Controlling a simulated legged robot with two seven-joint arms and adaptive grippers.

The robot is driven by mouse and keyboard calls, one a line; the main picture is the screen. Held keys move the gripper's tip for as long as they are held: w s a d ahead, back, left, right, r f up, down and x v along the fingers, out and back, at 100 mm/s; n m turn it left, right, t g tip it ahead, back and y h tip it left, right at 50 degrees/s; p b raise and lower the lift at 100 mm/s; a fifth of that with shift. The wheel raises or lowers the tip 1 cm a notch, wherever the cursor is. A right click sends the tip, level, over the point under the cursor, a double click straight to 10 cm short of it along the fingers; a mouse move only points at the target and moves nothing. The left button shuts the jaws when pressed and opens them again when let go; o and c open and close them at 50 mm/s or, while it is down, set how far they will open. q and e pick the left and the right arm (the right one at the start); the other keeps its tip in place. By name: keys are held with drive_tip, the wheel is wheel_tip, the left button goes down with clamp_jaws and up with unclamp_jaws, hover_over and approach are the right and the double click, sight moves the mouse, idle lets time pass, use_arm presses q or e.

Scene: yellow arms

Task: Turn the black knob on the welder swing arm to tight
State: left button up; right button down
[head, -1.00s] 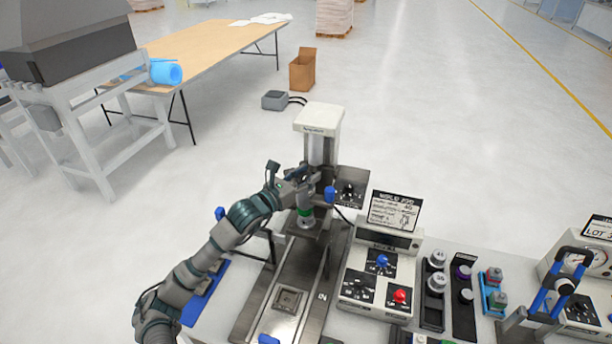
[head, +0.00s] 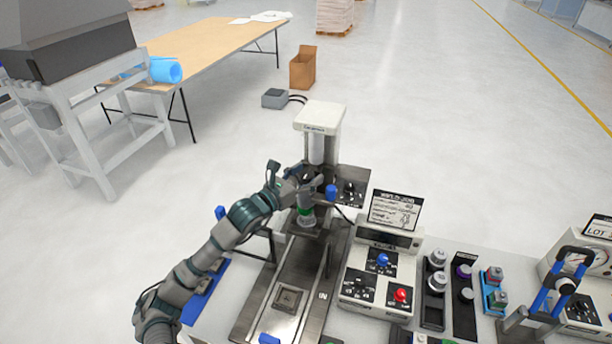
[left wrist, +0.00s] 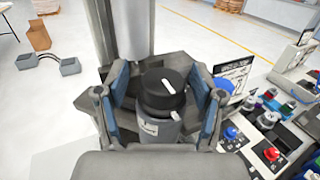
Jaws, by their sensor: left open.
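The black knob (left wrist: 165,90) on the welder shows large in the left wrist view. It has a white mark on its top and sits on a grey cylindrical mount with another white mark on its side. My left gripper (head: 308,183) is at the welder column, and its blue-padded fingers stand on both sides of the knob. A gap shows between the pads and the knob, so the gripper is open around it. In the head view the gripper hides the knob. The welder (head: 320,119) has a white top housing. My right gripper is not in view.
A small panel with a black dial (head: 349,188) sits just right of the gripper. A control box (head: 352,286) with blue and red knobs stands to the right, with a sign (head: 395,210) behind it. A metal rail base (head: 262,312) lies below. Open floor lies beyond.

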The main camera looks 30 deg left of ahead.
use_arm(q)
drive_tip(key=v, duration=1.2)
drive_tip(key=shift+a+f, duration=0.1)
drive_tip(key=shift+a, duration=0.05)
